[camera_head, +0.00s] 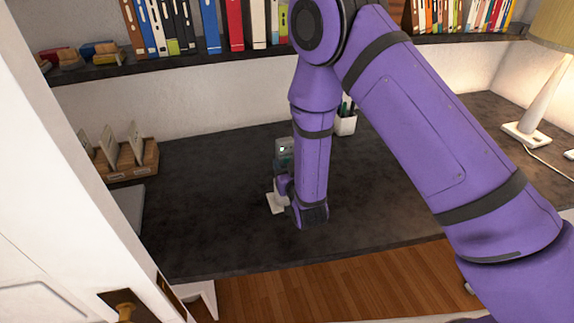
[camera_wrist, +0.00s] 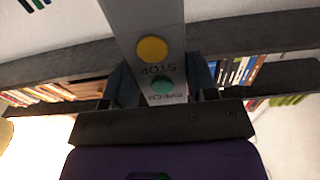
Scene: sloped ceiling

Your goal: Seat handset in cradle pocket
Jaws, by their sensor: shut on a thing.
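The handset (camera_wrist: 160,25) is a grey bar with a yellow button, a green button and the printed word STOP. In the wrist view my gripper (camera_wrist: 163,88) is shut on it, with a dark finger on each side. In the head view the handset's upper end (camera_head: 284,148), with a small lit screen, shows upright just left of my forearm. My gripper (camera_head: 284,187) is low over the desk there, partly hidden by my wrist. A white piece (camera_head: 276,204) shows below the gripper on the desk; it may be the cradle. Its pocket and the handset's lower end cannot be made out.
The dark desk (camera_head: 220,220) is mostly clear around the gripper. A wooden card holder (camera_head: 130,165) stands left, a white pen cup (camera_head: 345,125) behind, and a lamp (camera_head: 530,120) at the right. A shelf of books (camera_head: 180,50) runs above the back of the desk.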

